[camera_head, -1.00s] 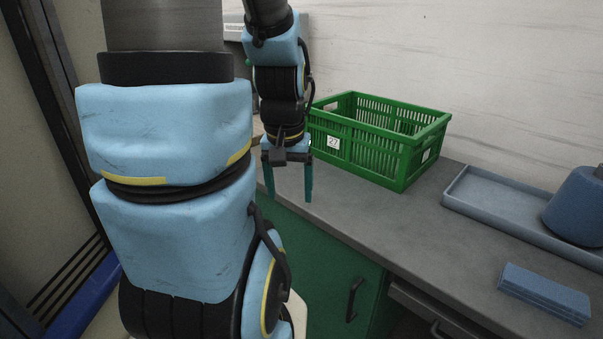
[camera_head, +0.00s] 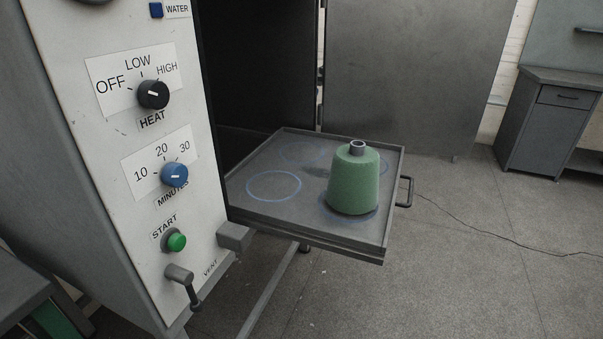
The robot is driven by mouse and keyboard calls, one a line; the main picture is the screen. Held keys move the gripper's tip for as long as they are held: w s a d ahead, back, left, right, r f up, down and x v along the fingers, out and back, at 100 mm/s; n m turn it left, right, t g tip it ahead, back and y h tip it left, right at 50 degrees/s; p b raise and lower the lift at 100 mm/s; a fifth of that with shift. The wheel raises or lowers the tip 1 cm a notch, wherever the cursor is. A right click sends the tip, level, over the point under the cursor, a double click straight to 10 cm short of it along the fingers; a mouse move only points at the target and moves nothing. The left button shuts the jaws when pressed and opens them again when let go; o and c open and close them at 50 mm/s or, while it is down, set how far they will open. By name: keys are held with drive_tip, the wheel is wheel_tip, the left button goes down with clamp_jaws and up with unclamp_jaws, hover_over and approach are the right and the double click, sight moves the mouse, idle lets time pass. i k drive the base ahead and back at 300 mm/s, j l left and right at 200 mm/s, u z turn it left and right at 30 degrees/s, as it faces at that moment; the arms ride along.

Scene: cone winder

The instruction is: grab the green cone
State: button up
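A green cone (camera_head: 354,183) of yarn stands upright on a grey pulled-out tray (camera_head: 312,231), near the tray's front right part. A grey tube end (camera_head: 357,147) sticks out of its top. It stands on one of several blue rings drawn on the tray. My gripper is not in this view, so I cannot see how it stands or what it holds.
A white control panel (camera_head: 116,150) with knobs, a green start button and a vent lever stands at the left. An open grey door (camera_head: 415,75) is behind the tray. A cable lies on clear floor at right, before a grey cabinet (camera_head: 547,125).

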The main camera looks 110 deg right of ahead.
sight(352, 187)
drive_tip(key=z, duration=0.45)
drive_tip(key=k+z, duration=0.1)
drive_tip(key=z, duration=0.8)
drive_tip(key=k+l+z, duration=0.1)
drive_tip(key=z, duration=0.35)
